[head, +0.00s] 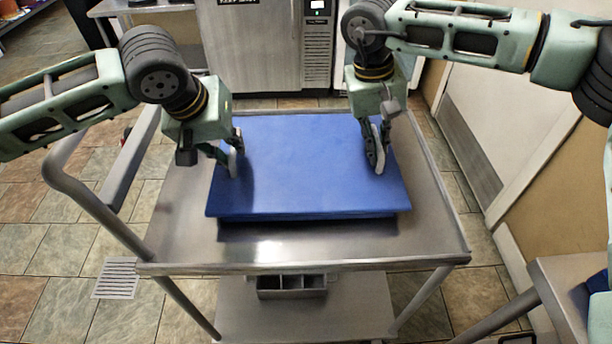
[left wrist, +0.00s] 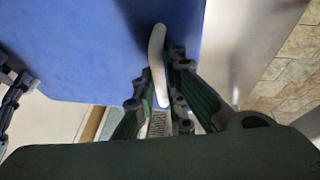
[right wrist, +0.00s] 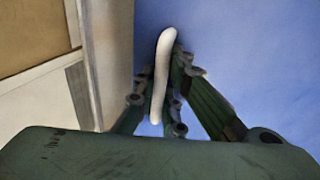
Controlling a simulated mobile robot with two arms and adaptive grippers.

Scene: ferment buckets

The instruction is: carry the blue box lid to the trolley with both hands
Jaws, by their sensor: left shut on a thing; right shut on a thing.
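The blue box lid (head: 305,165) is a flat blue slab, level over the top shelf of the steel trolley (head: 300,250). A dark shadow lies under its front edge; I cannot tell whether it touches the shelf. The lid also fills much of the left wrist view (left wrist: 90,50) and the right wrist view (right wrist: 240,55). The fingers hide small parts of it.
The trolley's push handle (head: 130,155) is on the left. A small grey divided bin (head: 292,286) sits on its lower shelf. A steel appliance (head: 250,45) stands behind. A wall with a door is close on the right, and another steel table (head: 570,285) is at the lower right.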

